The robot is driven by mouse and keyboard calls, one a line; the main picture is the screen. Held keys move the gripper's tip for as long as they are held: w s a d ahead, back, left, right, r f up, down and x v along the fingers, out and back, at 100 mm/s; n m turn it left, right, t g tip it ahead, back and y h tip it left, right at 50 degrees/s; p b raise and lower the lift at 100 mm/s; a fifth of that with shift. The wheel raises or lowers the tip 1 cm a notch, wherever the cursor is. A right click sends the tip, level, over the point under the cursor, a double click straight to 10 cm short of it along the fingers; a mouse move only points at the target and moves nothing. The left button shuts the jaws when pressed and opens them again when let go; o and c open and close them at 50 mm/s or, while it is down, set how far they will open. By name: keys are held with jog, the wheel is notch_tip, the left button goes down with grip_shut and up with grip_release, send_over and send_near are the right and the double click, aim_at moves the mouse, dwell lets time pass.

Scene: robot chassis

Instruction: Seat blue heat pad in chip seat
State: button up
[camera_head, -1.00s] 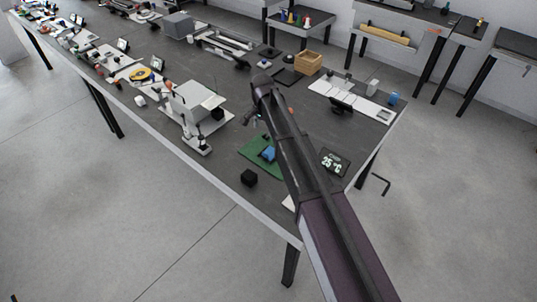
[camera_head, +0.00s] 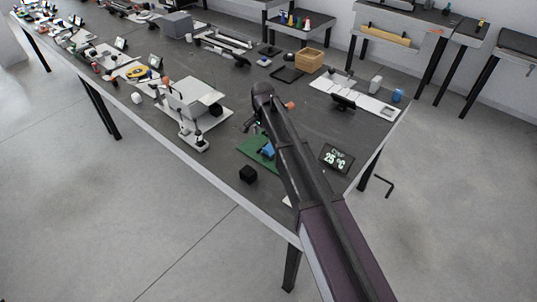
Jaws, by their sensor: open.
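A green board (camera_head: 251,145) lies on the table near its front edge. A small blue piece (camera_head: 267,152), which looks like the blue heat pad, is on or over the board beside my arm. My arm partly covers the board's right side. I cannot make out the chip seat, or whether the blue piece sits in it. My gripper (camera_head: 256,127) is open, just beyond the far edge of the board in the picture. It is small and dark here, and its fingertips are hard to make out.
A black cube (camera_head: 247,174) stands in front of the board near the table edge. A white device (camera_head: 193,99) stands to the left. A wooden box (camera_head: 309,60) is further back.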

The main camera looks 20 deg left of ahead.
aim_at(265, 150)
jog(key=shift+f+b, duration=0.7)
jog(key=shift+f, duration=0.35)
jog(key=f+b, duration=0.3)
jog(key=shift+d+f, duration=0.25)
jog(key=shift+d, duration=0.15)
jog(key=shift+f+b, duration=0.85)
jog(key=shift+b, duration=0.25)
jog(key=c, duration=1.1)
jog(key=shift+r, duration=0.2)
